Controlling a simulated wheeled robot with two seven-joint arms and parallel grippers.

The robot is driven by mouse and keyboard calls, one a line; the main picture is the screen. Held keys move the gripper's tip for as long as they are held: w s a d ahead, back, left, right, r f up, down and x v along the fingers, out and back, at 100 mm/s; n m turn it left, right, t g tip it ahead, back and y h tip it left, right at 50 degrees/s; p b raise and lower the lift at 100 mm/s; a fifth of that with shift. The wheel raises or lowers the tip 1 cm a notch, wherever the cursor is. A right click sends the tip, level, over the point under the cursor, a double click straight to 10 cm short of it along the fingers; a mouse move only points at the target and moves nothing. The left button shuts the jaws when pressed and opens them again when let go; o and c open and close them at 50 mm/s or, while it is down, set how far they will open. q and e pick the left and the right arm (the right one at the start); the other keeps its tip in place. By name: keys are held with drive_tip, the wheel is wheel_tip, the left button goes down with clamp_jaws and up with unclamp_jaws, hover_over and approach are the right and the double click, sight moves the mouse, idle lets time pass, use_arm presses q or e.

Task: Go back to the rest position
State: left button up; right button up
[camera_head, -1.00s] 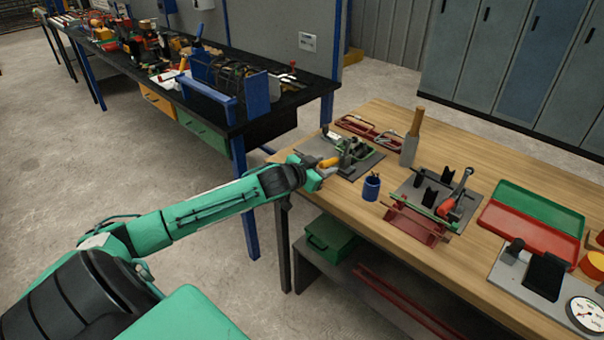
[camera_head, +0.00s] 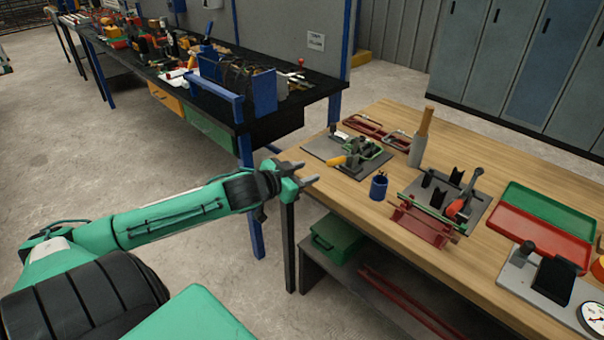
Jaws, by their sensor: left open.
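My left gripper (camera_head: 308,174) is open with nothing between its fingers. It hangs just off the left edge of the wooden workbench (camera_head: 330,190), apart from the things on it. To its right, a grey plate (camera_head: 318,148) on the bench carries a green and metal fixture (camera_head: 366,149) and a yellow-handled tool (camera_head: 349,161). My right gripper is not in view.
A blue cup (camera_head: 379,187), a mallet (camera_head: 420,140), a red rack (camera_head: 421,226), and green (camera_head: 550,207) and red (camera_head: 525,232) trays stand on the bench. A green box (camera_head: 335,240) sits on the lower shelf. A dark bench (camera_head: 318,92) stands behind. Floor at left is clear.

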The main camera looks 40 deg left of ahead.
use_arm(q)
drive_tip(key=shift+s+r, duration=0.1)
drive_tip(key=shift+s, duration=0.15)
idle(0.5)
